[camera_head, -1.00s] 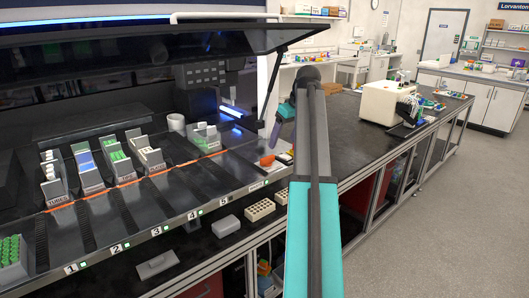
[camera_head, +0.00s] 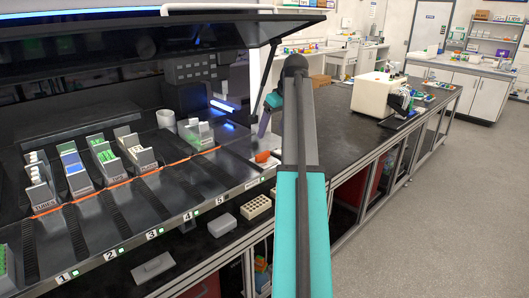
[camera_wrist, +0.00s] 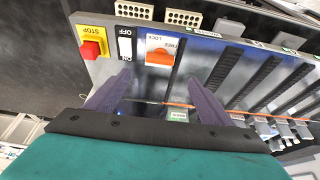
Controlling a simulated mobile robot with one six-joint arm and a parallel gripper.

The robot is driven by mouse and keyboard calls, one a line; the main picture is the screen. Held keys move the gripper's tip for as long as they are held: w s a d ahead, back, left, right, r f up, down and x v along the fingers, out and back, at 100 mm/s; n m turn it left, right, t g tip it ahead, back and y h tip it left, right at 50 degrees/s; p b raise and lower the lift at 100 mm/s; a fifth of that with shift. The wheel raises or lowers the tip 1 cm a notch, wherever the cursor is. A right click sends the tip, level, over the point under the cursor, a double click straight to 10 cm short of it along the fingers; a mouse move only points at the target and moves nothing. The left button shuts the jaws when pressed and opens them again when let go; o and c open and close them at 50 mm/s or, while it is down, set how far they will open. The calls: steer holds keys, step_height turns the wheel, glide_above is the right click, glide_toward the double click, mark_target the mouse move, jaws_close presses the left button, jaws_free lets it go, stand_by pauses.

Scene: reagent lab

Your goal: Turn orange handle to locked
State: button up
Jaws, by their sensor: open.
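The orange handle (camera_wrist: 159,58) sits on a pale panel in the wrist view, with the words LOCK and FREE printed beside it. Which word it points to is hard to tell. In the head view the handle (camera_head: 265,157) is a small orange patch at the right end of the instrument deck. My gripper (camera_wrist: 160,82) is open and empty, its two purple fingers on either side of the handle in the picture and apart from it. In the head view my gripper (camera_head: 263,125) hangs above the handle, partly hidden by my arm.
A red STOP button (camera_wrist: 91,49) on yellow and a white ON/OFF switch (camera_wrist: 125,43) lie left of the handle. Racks with tubes (camera_head: 106,160) stand on the deck, crossed by an orange line (camera_head: 150,173). The raised dark hood (camera_head: 200,45) overhangs the deck. The bench behind has clear room.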

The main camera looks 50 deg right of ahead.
mark_target(263, 153)
steer(key=shift+p+x, duration=1.35)
steer(key=shift+x, duration=5.2)
steer(key=c, duration=1)
steer(key=shift+c, duration=0.2)
